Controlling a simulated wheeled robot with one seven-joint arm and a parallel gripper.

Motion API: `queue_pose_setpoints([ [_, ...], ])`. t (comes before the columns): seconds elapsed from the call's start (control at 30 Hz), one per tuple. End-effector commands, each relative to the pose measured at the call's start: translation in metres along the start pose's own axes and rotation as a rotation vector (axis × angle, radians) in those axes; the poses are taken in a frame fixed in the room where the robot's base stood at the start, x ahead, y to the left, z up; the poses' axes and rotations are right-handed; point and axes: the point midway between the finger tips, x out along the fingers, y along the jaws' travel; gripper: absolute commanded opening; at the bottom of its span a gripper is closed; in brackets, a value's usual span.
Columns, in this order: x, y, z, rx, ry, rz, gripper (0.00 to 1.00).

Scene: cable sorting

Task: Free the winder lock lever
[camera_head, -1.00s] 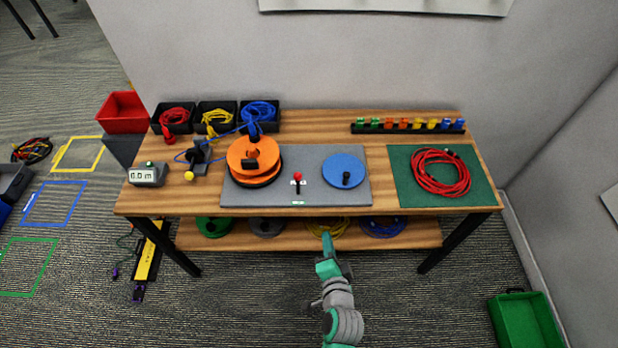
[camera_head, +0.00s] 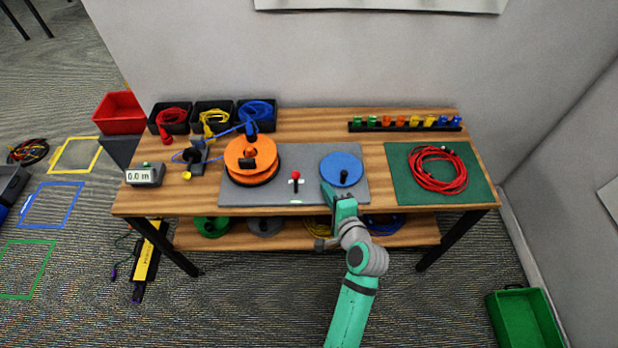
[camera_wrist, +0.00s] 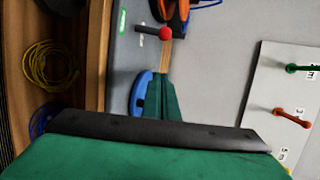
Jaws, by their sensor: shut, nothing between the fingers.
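The lock lever (camera_head: 295,175) has a red knob on a short black stem. It stands on the grey board (camera_head: 270,195) between the orange winder reel (camera_head: 250,150) and the blue disc (camera_head: 341,165). In the wrist view the lever's red knob (camera_wrist: 165,33) lies beyond my fingertips, apart from them. My gripper (camera_head: 328,190) is shut and empty. In the head view it appears at the front of the grey board, right of the lever and in front of the blue disc. The wrist view shows the green fingers (camera_wrist: 158,82) together beside the blue disc (camera_wrist: 139,92).
A coiled red cable (camera_head: 438,170) lies on a green mat at the right. A blue cable runs from its bin (camera_head: 256,113) toward the black guide (camera_head: 196,155) on the left. A row of coloured clips (camera_head: 405,124) stands at the back. Cable coils sit on the lower shelf.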

Motion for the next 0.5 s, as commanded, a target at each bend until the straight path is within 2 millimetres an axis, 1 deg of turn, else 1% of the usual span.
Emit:
queue_pose_setpoints([
  [0.17, 0.013, 0.0, 0.0, 0.0, -0.001, 0.0, 0.0],
  [0.5, 0.07, -0.001, 0.0, -0.001, -0.001, 0.0, 0.0],
])
